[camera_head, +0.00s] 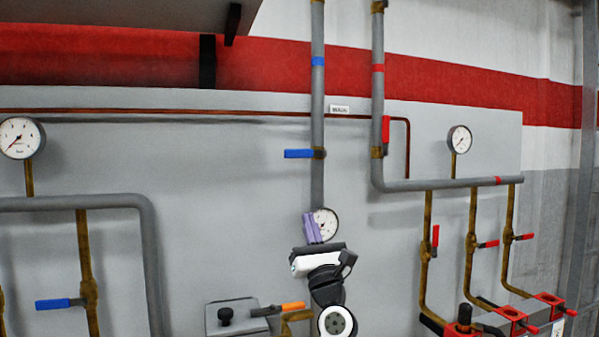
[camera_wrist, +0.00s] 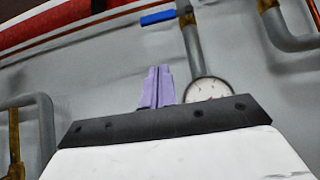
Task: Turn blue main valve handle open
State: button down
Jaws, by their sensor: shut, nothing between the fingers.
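A blue valve handle (camera_head: 298,154) sticks out level to the left from a brass valve on the vertical grey pipe (camera_head: 317,100) with a blue band. It lies across the pipe. In the wrist view the same blue handle (camera_wrist: 157,18) is near the top, above the fingers. My gripper (camera_head: 311,228) has purple fingers, shut and empty, below the handle and apart from it. In the wrist view the fingers (camera_wrist: 157,88) point up toward the handle. A second blue handle (camera_head: 55,304) sits level on a brass pipe at the lower left.
A round gauge (camera_head: 325,223) is close behind my fingers. A grey pipe with a red handle (camera_head: 386,130) runs to the right of the blue handle. An orange handle (camera_head: 292,306) is below my gripper.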

jog(key=p, duration=0.6)
send_near(306, 153)
jog(key=w+a+r, duration=0.3)
jog(key=w+a, duration=0.1)
jog(key=w, duration=0.1)
jog(key=shift+s+d+f, duration=0.1)
jog(key=shift+s+d, duration=0.05)
jog(key=shift+h, duration=0.3)
jog(key=shift+m, duration=0.5)
